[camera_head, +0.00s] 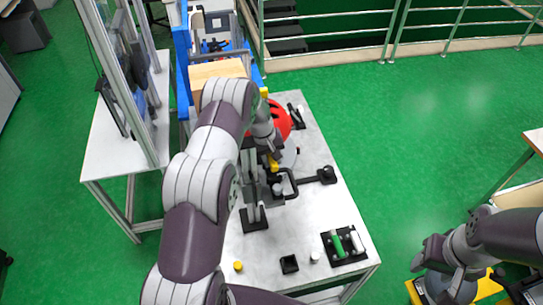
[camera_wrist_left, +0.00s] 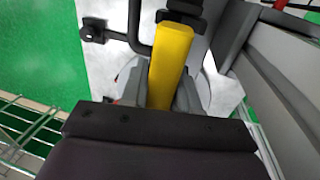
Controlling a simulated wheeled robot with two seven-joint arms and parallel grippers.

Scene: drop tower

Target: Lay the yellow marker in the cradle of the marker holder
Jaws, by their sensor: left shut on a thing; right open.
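My left gripper (camera_head: 271,153) reaches over the middle of the grey table, beside the grey and black upright fixture. It is shut on the yellow marker (camera_head: 274,164), which looks like a bar. In the left wrist view the yellow marker (camera_wrist_left: 171,62) sticks out from between the fingers, with its far end close to a black part (camera_wrist_left: 183,10); I cannot tell whether they touch. I cannot make out the holder's cradle for certain. A black tray (camera_head: 334,259) with a green and a white cylinder lies at the table's front right. My right gripper (camera_head: 432,255) is open, off the table.
A bent black handle (camera_head: 308,182) sticks out right of the fixture (camera_head: 256,215). A red round object (camera_head: 281,120) is behind my left gripper. A small black block (camera_head: 290,264) and a short yellow cylinder (camera_head: 238,266) are near the front edge.

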